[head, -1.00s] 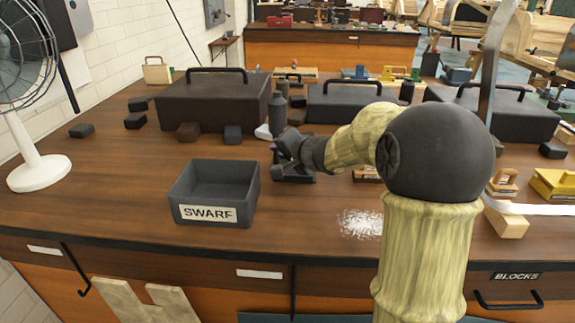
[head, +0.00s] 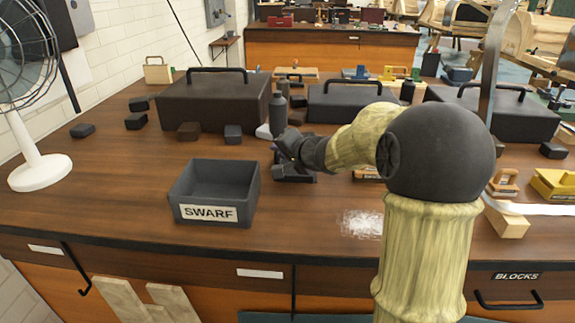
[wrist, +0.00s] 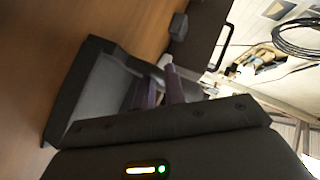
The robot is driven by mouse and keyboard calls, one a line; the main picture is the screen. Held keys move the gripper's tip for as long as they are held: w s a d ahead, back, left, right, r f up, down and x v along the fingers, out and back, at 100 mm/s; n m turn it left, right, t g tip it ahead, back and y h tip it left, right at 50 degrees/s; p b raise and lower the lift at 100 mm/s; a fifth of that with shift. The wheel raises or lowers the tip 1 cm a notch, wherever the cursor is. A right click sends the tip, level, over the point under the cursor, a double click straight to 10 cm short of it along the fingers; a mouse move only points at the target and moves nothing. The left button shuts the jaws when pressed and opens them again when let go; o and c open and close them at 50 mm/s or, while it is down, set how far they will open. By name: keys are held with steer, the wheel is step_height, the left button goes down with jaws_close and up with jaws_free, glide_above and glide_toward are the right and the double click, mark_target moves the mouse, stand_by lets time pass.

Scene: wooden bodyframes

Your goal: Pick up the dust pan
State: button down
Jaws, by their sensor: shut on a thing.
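The dust pan (wrist: 72,98) is a dark grey, shallow scoop with raised edges, left of centre in the wrist view. My gripper (wrist: 160,88) has its dark purple fingers close together at the pan's right end and is shut on it. The exact grip point is partly hidden by the fingers and the gripper's body. In the head view my gripper (head: 287,160) is low over the workbench, right of the swarf box. There the pan is mostly hidden and hard to tell from the dark gripper.
The open box labelled SWARF (head: 213,193) stands left of my gripper. White shavings (head: 361,223) lie near the bench's front edge. Large dark handled cases (head: 213,103) line the back, with small dark blocks around them. A white fan (head: 38,170) stands at far left.

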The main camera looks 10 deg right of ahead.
stand_by(0.5)
steer(key=shift+w+r, duration=0.1)
steer(key=shift+r, duration=0.55)
step_height(320, 180, up, 2)
steer(key=shift+r+p, duration=0.15)
steer(key=shift+p, duration=0.55)
steer(key=s+d+b, duration=0.1)
steer(key=s+d, duration=0.2)
steer(key=s, duration=0.5)
steer(key=s+d+b, duration=0.1)
steer(key=s+d, duration=0.2)
steer(key=s, duration=0.6)
steer(key=shift+d, duration=0.3)
steer(key=shift+w, duration=0.1)
